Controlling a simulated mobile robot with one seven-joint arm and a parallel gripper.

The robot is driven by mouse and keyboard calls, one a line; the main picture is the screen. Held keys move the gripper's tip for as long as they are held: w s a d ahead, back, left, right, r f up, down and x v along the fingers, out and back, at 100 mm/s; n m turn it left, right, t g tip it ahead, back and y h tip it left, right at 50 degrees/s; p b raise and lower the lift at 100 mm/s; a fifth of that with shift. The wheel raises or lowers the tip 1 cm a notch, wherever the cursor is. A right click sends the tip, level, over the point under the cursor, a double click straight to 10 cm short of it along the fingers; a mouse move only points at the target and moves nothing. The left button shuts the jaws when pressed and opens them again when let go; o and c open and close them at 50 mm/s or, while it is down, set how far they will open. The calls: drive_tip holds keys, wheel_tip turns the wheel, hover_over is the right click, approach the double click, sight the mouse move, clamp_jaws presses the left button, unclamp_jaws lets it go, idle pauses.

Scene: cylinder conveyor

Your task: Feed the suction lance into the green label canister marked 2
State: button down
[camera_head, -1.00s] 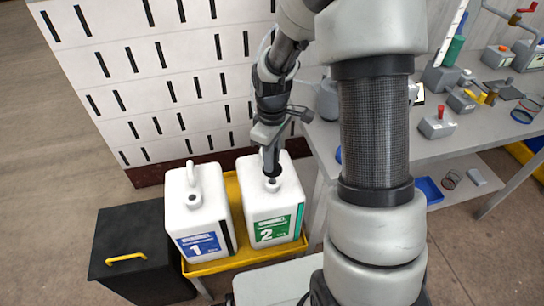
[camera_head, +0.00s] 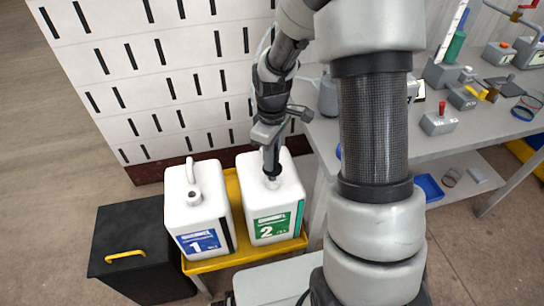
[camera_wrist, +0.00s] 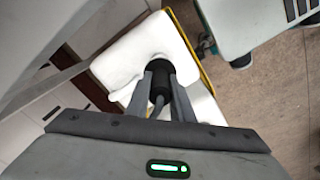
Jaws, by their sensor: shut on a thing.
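The canister marked 2 (camera_head: 272,205) is white with a green label and stands upright in a yellow tray, right of the canister marked 1. My gripper (camera_head: 270,150) is above its top. In the wrist view my gripper (camera_wrist: 160,95) is shut on the black grip of the suction lance (camera_wrist: 159,68), over the white canister top (camera_wrist: 125,60). The lance (camera_head: 271,168) points down at the canister's neck. Its lower end is hidden at the opening, and I cannot tell how deep it sits.
The canister marked 1 (camera_head: 197,210), with a blue label, stands close on the left. Both share the yellow tray (camera_head: 240,258). A black box (camera_head: 140,245) with a yellow handle is at the left. A slotted white panel (camera_head: 165,80) stands behind; a grey workbench (camera_head: 480,120) is at the right.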

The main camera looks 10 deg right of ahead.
drive_tip(key=shift+f+b, duration=1.2)
drive_tip(key=shift+f, duration=0.7)
drive_tip(key=shift+f, duration=0.15)
drive_tip(key=c, duration=1.5)
unclamp_jaws()
wheel_tip(320, 180, up, 16)
drive_tip(key=p, duration=0.3)
drive_tip(key=shift+r+p, duration=0.2)
drive_tip(key=shift+p, duration=0.2)
drive_tip(key=shift+r, duration=0.5)
